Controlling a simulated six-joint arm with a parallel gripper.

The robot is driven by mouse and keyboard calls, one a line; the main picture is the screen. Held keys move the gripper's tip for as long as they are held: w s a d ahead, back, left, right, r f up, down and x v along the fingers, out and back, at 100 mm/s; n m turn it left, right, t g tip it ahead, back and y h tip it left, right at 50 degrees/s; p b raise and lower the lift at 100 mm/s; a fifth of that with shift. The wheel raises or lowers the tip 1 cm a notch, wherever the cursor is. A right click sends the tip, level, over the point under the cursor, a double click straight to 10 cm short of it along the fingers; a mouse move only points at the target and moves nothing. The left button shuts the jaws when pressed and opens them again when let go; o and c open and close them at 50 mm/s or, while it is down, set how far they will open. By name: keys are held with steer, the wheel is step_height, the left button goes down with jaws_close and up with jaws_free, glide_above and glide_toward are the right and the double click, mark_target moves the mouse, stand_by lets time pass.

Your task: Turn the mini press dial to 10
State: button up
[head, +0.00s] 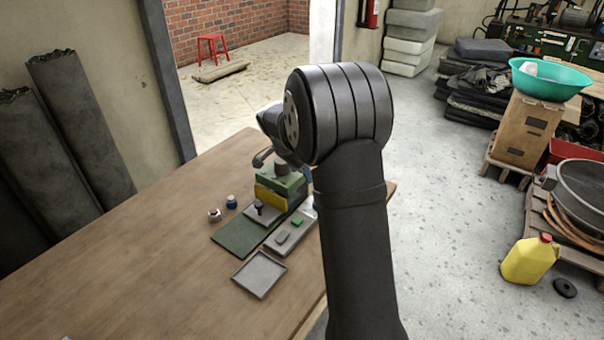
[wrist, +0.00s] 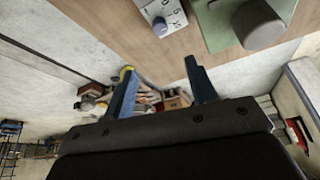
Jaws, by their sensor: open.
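The mini press (head: 278,188), green and yellow, stands near the far right edge of the wooden table; my arm hides part of it. In the wrist view, a pale plate with a small round grey dial (wrist: 160,27) and dark printed marks shows at the top; the marks are too small to read surely. Beside it is a green part of the press (wrist: 222,32) with a thick grey cylinder (wrist: 258,22). My gripper (wrist: 160,68) has its two blue fingers apart, with nothing between them, and appears apart from the dial. In the head view my arm hides the fingers.
On the table (head: 130,270) are a green mat (head: 236,238), a grey strip with small blocks (head: 287,238), a shallow grey tray (head: 259,275) and two small containers (head: 214,215). Dark rolls (head: 75,130) lean on the left wall.

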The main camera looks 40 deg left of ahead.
steer(key=w+d+r+n+g+y, duration=0.15)
steer(key=w+n+g, duration=0.4)
steer(key=n, duration=1.25)
steer(key=shift+t, duration=0.65)
steer(key=f, duration=0.6)
steer(key=w+f, duration=0.1)
steer(key=f, duration=1)
steer(key=shift+w+d+f, duration=0.25)
steer(key=shift+f, duration=0.15)
steer(key=c, duration=1)
steer(key=shift+o, duration=0.2)
